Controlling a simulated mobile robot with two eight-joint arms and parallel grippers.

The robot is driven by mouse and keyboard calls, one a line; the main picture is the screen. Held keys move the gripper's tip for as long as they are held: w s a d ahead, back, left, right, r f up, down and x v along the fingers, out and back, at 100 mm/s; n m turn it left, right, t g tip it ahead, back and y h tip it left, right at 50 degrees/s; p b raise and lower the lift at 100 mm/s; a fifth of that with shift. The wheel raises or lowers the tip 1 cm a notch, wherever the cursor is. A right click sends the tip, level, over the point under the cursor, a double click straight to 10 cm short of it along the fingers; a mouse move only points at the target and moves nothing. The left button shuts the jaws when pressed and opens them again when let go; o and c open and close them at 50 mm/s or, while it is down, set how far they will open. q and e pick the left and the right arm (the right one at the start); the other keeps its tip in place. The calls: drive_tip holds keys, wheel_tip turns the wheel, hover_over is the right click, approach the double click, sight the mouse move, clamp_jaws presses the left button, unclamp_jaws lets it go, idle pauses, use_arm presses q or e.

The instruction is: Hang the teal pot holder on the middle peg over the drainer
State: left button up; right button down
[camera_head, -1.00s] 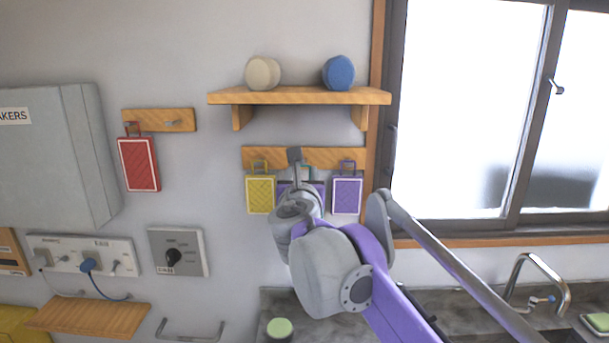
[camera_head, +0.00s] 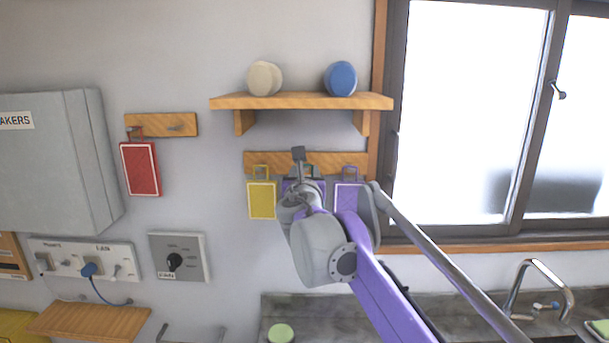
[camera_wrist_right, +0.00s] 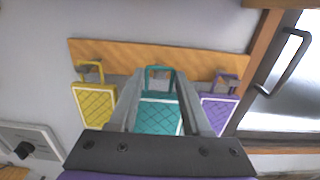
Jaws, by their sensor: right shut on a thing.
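The teal pot holder (camera_wrist_right: 158,115) shows in the right wrist view between the fingers of my right gripper (camera_wrist_right: 158,84), which is shut on it. Its teal loop (camera_wrist_right: 160,70) stands up in front of the wooden peg rail (camera_wrist_right: 130,55), at its middle. I cannot tell whether the loop is around the middle peg, which is hidden. In the head view my right gripper (camera_head: 300,170) is in front of the rail and covers nearly all of the teal holder. My left gripper is not in view.
A yellow pot holder (camera_head: 262,200) hangs left and a purple one (camera_head: 346,199) right, close to my gripper. A shelf (camera_head: 300,101) with a beige jar (camera_head: 263,78) and a blue jar (camera_head: 341,78) is above. A window frame (camera_head: 385,120) stands right. A red holder (camera_head: 141,168) hangs farther left.

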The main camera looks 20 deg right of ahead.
sight(305, 171)
drive_tip(key=shift+x, duration=1.05)
drive_tip(key=shift+w+d+f, duration=0.25)
drive_tip(key=shift+w+f, duration=0.25)
drive_tip(key=shift+c, duration=1.4)
unclamp_jaws()
drive_tip(key=v, duration=1.1)
drive_tip(key=shift+b, duration=0.45)
